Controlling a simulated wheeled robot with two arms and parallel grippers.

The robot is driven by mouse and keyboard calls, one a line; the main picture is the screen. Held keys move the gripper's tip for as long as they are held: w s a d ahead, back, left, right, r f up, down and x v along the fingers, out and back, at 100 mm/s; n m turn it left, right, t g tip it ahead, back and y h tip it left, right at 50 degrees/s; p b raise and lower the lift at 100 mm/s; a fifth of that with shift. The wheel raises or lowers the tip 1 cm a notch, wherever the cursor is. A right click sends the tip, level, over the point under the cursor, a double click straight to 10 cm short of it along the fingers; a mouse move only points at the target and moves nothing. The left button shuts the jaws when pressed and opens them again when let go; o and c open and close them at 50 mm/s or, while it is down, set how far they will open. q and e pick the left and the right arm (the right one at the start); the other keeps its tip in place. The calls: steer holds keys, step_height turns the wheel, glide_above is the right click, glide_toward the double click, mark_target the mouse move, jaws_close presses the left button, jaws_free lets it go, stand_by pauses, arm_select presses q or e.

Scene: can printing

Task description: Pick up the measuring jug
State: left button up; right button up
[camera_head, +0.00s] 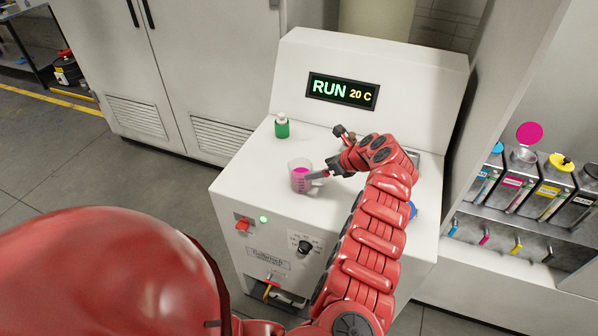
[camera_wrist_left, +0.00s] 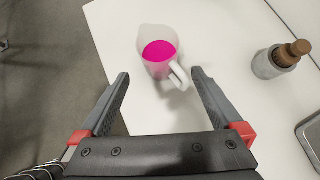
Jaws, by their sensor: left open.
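The measuring jug (camera_head: 300,181) is a clear beaker with magenta liquid, standing upright on the white machine's top near its front left edge. In the left wrist view the jug (camera_wrist_left: 152,66) lies ahead of the fingers, its pale handle pointing back towards the gap between them. My left gripper (camera_head: 320,174) is open and close to the jug's handle side. In the left wrist view the open gripper (camera_wrist_left: 161,76) has nothing clamped between its fingers. I cannot tell whether a finger touches the handle. My right gripper is not in view.
The white machine (camera_head: 255,190) has a display reading RUN 20 C (camera_head: 342,91). A green bottle (camera_head: 282,126) stands behind the jug. A brown-topped bottle (camera_wrist_left: 275,62) stands to the right in the wrist view. Ink containers (camera_head: 553,185) line a shelf at right.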

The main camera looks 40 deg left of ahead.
mark_target(310, 171)
arm_select(q)
steer(key=p+x, duration=0.1)
steer(key=x, duration=0.6)
steer(key=shift+a, duration=0.15)
steer(key=shift+x, duration=0.8)
steer(key=x, duration=0.4)
steer(key=shift+s+a, duration=0.1)
steer(key=shift+a, duration=0.05)
steer(key=shift+a+f, duration=0.2)
steer(key=c, duration=1.4)
